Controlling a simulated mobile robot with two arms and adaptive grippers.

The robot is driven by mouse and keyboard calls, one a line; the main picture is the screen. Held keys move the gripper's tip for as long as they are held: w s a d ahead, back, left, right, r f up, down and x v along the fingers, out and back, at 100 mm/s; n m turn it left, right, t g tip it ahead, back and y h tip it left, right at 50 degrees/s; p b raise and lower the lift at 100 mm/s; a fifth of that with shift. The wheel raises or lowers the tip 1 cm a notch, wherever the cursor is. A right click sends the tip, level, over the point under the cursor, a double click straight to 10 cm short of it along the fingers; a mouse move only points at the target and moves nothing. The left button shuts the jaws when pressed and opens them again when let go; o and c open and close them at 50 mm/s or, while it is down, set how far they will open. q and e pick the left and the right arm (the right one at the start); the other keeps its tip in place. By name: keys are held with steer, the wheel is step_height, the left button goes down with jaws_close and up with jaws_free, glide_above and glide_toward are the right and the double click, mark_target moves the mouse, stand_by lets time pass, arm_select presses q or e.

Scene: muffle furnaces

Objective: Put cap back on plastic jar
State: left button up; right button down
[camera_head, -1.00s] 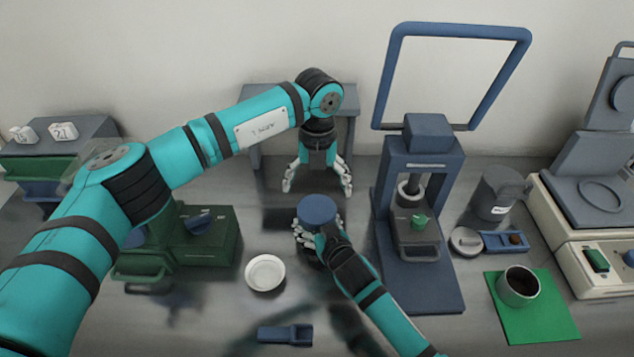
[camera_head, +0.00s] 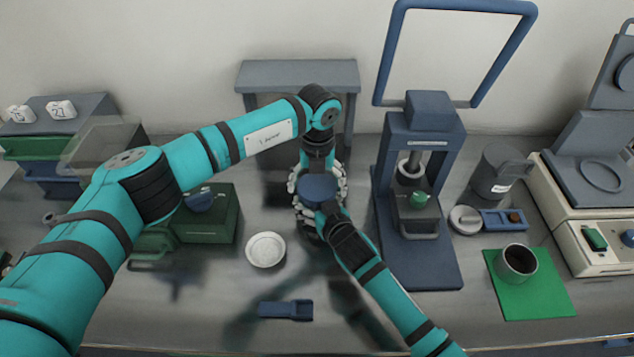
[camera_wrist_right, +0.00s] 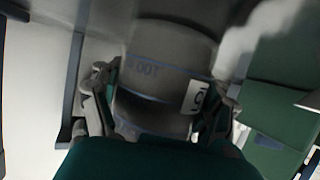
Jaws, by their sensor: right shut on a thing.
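The plastic jar is a grey, translucent vessel with blue markings and a white label in the right wrist view (camera_wrist_right: 158,75). My right gripper (camera_wrist_right: 160,105) is shut on its body. In the head view a round blue cap (camera_head: 318,188) covers the jar's top from above; whether it is seated cannot be told. My left gripper (camera_head: 318,182) comes from behind, its fingers spread on either side of the cap. Contact between those fingers and the cap is not clear. The jar's body is mostly hidden in the head view.
A white dish (camera_head: 265,250) and a small blue tool (camera_head: 286,309) lie on the bench nearby. A blue press (camera_head: 420,190) stands close on the right, a green box (camera_head: 207,220) on the left, and a grey stand (camera_head: 298,73) behind.

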arm_select(q)
steer(key=c, duration=0.8)
steer(key=m, duration=0.3)
steer(key=shift+c, duration=0.2)
steer(key=o, duration=1.1)
steer(key=shift+o, duration=0.2)
steer(key=shift+r, duration=2.3)
